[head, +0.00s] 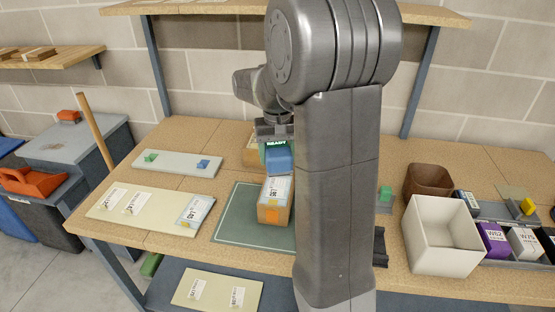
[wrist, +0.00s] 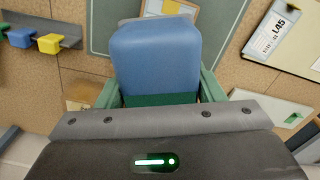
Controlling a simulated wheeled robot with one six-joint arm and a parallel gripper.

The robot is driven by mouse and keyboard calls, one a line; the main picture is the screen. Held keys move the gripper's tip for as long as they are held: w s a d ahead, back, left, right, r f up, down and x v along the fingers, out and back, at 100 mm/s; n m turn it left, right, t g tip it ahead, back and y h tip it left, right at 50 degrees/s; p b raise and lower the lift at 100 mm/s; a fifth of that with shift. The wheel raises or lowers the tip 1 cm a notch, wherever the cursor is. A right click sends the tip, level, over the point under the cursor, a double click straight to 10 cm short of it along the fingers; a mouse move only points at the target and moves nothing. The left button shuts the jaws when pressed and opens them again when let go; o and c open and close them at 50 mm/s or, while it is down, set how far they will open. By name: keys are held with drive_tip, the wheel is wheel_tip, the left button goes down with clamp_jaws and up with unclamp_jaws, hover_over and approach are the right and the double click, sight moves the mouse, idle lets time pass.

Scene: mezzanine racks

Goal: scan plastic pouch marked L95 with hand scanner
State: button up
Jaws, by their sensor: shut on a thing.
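My gripper (wrist: 160,95) is shut on a blue hand scanner (wrist: 155,58), with a green finger on each side of it. In the head view the scanner (head: 279,157) hangs above the bench, below a small green READY display. A flat pouch with a pale blue and white label (head: 195,210) lies on the cream board left of the mat. In the wrist view this pouch (wrist: 272,32) is at upper right; its mark looks like L95 or L45, I cannot tell which. The scanner is over the mat, apart from the pouch.
A brown box with a white label (head: 275,205) stands on the green mat (head: 230,222), close below the scanner. The cream board (head: 115,210) holds other labels. A grey board (head: 177,163) lies behind. A white bin (head: 435,235) and brown bin (head: 428,180) stand right.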

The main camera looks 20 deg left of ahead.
drive_tip(key=shift+a, duration=0.2)
drive_tip(key=shift+f, duration=0.15)
wheel_tip(320, 180, down, 6)
drive_tip(key=b, duration=0.6)
drive_tip(key=shift+d+f, duration=0.1)
drive_tip(key=shift+f, duration=0.1)
drive_tip(key=shift+f+b, duration=0.4)
drive_tip(key=shift+f, duration=0.45)
idle(0.5)
wheel_tip(320, 180, up, 7)
drive_tip(key=p, duration=0.6)
drive_tip(key=shift+r, duration=0.1)
idle(0.8)
